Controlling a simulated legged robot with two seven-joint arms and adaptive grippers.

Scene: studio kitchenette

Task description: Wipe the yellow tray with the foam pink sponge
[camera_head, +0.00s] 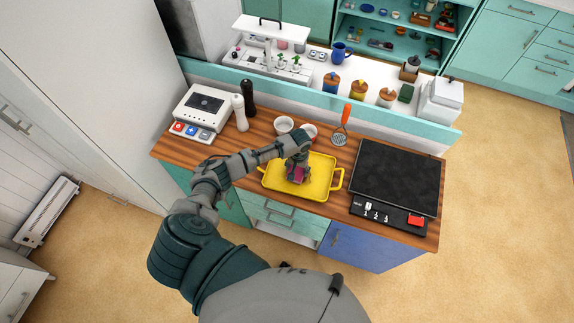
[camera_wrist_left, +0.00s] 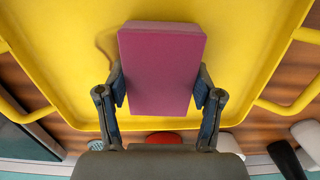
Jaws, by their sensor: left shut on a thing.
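The yellow tray (camera_head: 322,182) lies on the wooden counter, with a handle at each end. My left gripper (camera_head: 297,175) is over the middle of the tray and is shut on the pink sponge (camera_head: 300,174). In the left wrist view the sponge (camera_wrist_left: 161,68) sits between the two fingers of the gripper (camera_wrist_left: 161,92), with the yellow tray (camera_wrist_left: 255,50) behind it. A faint brownish mark (camera_wrist_left: 106,45) shows on the tray beside the sponge. I cannot tell whether the sponge touches the tray. My right gripper is not in view.
A black cooktop (camera_head: 397,178) is right of the tray. Bowls (camera_head: 284,125) and an orange-handled skimmer (camera_head: 342,128) are behind it. White and black mills (camera_head: 240,112) and a white appliance (camera_head: 203,112) stand at the left. A teal ledge (camera_head: 330,108) runs behind.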

